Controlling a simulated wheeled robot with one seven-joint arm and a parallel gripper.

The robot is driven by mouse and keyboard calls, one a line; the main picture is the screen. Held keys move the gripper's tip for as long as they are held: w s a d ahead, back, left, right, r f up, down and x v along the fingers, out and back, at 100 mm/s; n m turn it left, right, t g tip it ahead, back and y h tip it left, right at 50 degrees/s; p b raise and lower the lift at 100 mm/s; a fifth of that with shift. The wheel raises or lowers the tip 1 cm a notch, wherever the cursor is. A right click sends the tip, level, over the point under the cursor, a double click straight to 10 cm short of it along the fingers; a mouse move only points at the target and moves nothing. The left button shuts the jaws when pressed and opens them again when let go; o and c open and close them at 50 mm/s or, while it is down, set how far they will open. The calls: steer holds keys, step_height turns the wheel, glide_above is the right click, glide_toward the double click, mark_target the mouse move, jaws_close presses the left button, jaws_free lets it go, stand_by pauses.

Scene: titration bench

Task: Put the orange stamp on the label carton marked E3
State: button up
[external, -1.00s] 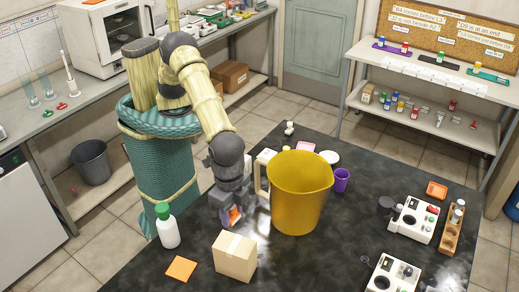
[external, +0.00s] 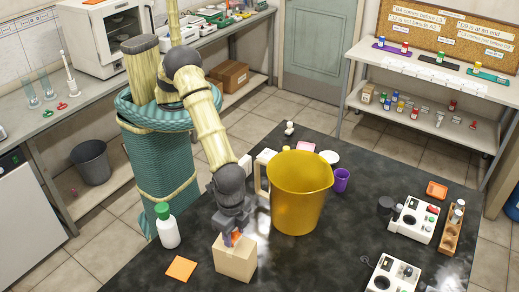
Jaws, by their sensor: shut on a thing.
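My gripper (external: 232,238) is shut on the orange stamp (external: 236,236), only a small part of which shows between the fingers. The gripper points down over a brown cardboard carton (external: 235,264) near the front of the black table. The stamp is at or just above the carton's top; I cannot tell whether they touch. The gripper hides part of the carton's top. No E3 mark is readable on the carton or elsewhere.
A large yellow jug (external: 300,195) stands right of the gripper. A white bottle with a green cap (external: 167,228) stands left, and a flat orange square (external: 181,268) lies near the carton. White devices (external: 413,220) stand at the right. The table's middle front is clear.

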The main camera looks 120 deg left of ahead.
steer(key=shift+f, duration=0.6)
steer(key=shift+f, duration=0.1)
steer(key=o, duration=1)
steer(key=shift+c, duration=0.2)
step_height(320, 180, up, 12)
steer(key=b, duration=0.3)
